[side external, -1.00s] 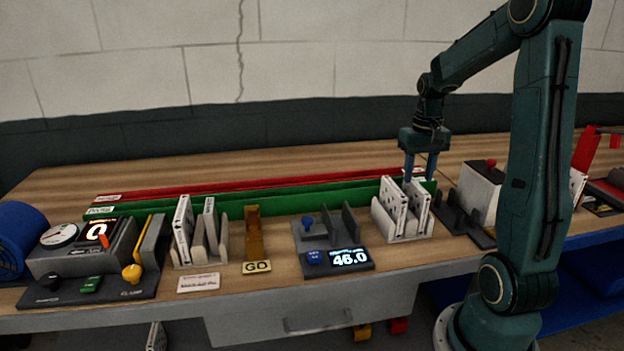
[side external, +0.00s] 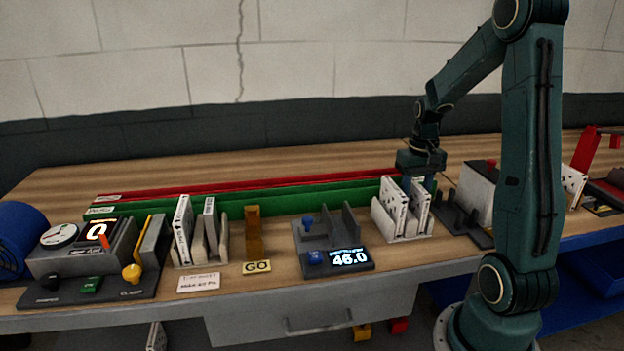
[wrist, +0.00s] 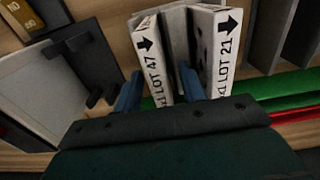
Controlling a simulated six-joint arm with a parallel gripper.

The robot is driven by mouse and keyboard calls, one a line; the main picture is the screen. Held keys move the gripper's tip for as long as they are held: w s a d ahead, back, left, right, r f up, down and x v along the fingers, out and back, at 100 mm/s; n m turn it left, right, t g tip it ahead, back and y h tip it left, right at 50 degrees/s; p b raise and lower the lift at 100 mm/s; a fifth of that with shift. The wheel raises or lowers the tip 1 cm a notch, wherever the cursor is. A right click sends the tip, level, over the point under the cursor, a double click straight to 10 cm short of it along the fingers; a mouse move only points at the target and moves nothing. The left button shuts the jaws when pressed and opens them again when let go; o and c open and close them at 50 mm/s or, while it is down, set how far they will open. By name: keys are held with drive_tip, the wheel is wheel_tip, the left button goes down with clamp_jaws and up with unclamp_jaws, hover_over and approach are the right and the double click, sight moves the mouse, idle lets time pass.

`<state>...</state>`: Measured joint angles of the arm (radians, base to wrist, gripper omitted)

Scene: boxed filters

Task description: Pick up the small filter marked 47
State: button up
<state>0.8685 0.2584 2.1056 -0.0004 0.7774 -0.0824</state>
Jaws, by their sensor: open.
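The filter marked LOT 47 (wrist: 151,60) stands upright in a light rack; it is the right one of two white filters in the side view (side external: 418,210). The filter marked LOT 21 (wrist: 222,58) stands beside it, to the left in the side view (side external: 392,205). My gripper (wrist: 160,76) is open, with one blue finger on each side of the LOT 47 filter at its end. In the side view my gripper (side external: 419,180) is low behind the filters, its fingertips partly hidden. I cannot tell whether the fingers touch the filter.
The light rack (side external: 408,238) sits near the table's front edge. A dark rack (side external: 462,222) and a grey box (side external: 482,190) stand close on its right. A scale reading 46.0 (side external: 340,258) is on its left. Green (side external: 300,198) and red strips run behind.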

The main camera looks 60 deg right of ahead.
clamp_jaws()
drive_tip(key=shift+r, duration=0.1)
idle(0.3)
wheel_tip(320, 180, up, 20)
idle(0.8)
drive_tip(key=shift+w, duration=0.1)
idle(0.4)
